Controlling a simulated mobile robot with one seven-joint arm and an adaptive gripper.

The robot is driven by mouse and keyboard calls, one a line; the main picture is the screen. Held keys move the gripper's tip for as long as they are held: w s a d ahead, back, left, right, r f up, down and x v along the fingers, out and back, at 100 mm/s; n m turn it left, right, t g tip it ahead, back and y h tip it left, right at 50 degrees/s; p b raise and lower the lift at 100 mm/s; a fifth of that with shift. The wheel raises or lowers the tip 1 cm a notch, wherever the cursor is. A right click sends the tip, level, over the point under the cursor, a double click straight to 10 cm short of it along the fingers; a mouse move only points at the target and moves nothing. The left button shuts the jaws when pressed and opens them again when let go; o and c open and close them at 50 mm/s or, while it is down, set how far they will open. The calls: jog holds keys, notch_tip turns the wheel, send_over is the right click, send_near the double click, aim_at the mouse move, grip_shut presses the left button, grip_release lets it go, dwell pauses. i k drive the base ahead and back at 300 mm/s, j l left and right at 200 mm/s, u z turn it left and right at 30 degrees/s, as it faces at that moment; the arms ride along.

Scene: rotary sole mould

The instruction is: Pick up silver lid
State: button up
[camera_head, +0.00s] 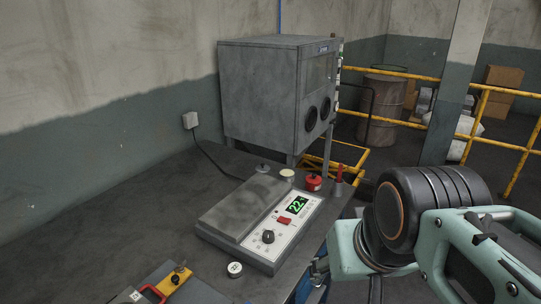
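A small grey, silver-looking lid with a knob (263,168) sits on the dark worktop (130,225), behind the instrument box; it is small, so I cannot be sure it is the silver lid. A small white round piece with dark marks on top (235,269) lies in front of the box. My gripper (318,270) shows only in part at the worktop's right front edge, below my teal arm. It is apart from both round pieces. Its fingers are too small and covered to tell whether they are open or shut.
The grey instrument box with a green display (262,218) takes up the middle. A cream-topped piece (287,174), a red-topped container (313,182) and a red upright piece (339,175) stand behind it. A yellow fixture (174,280) lies front left. A grey cabinet (262,95) stands behind. The left worktop is clear.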

aim_at(263, 168)
jog(key=z, duration=0.15)
jog(key=i+l, duration=0.2)
jog(key=l, duration=0.25)
jog(key=i+l+z, duration=0.1)
jog(key=l, duration=0.3)
jog(key=i+l+z, duration=0.1)
jog(key=i+l, duration=0.15)
jog(key=l, duration=0.15)
jog(key=i+l+z, duration=0.55)
jog(key=i, duration=0.25)
jog(key=i+z, duration=0.2)
jog(key=i, duration=0.95)
jog(key=i+u, duration=0.3)
jog(key=i, duration=0.25)
jog(key=i+l+u, duration=0.1)
jog(key=i+u, duration=0.25)
jog(key=i, duration=0.15)
jog(key=i+u, duration=0.45)
jog(key=u, duration=0.25)
jog(key=i+u, duration=0.35)
jog(key=k+l, duration=0.05)
jog(key=k, duration=0.05)
